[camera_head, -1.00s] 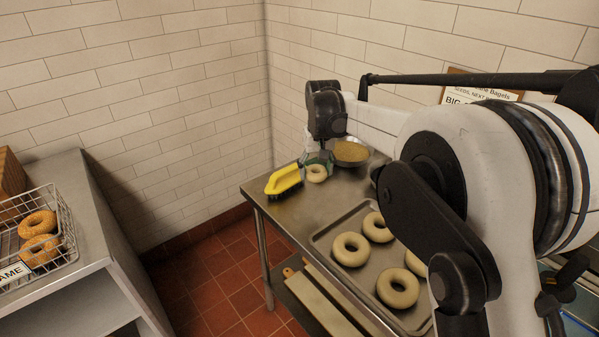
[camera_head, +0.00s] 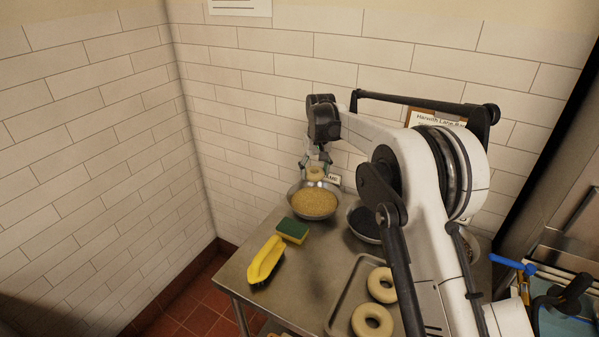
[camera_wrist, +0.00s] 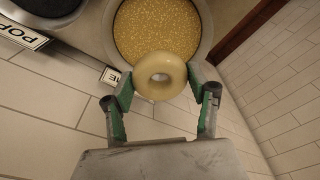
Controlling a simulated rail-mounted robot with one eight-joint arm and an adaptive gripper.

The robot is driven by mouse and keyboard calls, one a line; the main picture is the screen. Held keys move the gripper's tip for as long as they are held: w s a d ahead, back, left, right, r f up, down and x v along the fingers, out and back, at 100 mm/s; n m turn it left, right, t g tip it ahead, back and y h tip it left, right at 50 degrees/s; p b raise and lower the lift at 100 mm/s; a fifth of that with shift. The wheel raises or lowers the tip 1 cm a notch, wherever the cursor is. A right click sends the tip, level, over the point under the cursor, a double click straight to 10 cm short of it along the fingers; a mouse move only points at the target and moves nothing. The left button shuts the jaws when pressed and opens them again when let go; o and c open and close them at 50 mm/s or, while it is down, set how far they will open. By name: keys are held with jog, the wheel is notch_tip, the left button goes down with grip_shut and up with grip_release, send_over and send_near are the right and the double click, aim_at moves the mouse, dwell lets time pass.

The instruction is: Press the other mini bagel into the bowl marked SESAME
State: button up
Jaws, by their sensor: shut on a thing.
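My gripper (camera_head: 316,162) is shut on a pale mini bagel (camera_head: 315,174). The bagel also shows in the wrist view (camera_wrist: 160,76), pinched at its sides between the green fingers (camera_wrist: 162,92). It is held at the back edge of the bowl of tan sesame seeds (camera_head: 314,203), and in the wrist view it overlaps the rim of that bowl (camera_wrist: 207,28). I cannot tell its exact height above the seeds. A small card (camera_head: 333,179) stands behind the bowl, its lettering only partly readable, ending in "ME".
A bowl of dark seeds (camera_head: 364,224) stands to the right. A yellow-green sponge (camera_head: 292,230) and a yellow brush (camera_head: 265,261) lie in front. A tray (camera_head: 345,291) with pale bagels (camera_head: 372,322) is at the front right. The tiled wall is close behind the bowls.

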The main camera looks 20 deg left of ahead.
aim_at(314, 201)
jog(key=shift+d+f+b, duration=0.1)
jog(key=shift+f+b, duration=2.35)
jog(key=shift+f, duration=2.65)
jog(key=shift+f+b, duration=0.3)
jog(key=shift+f, duration=0.1)
jog(key=shift+r, duration=0.2)
notch_tip(314, 201, up, 10)
jog(key=p, duration=0.3)
jog(key=shift+f, duration=0.15)
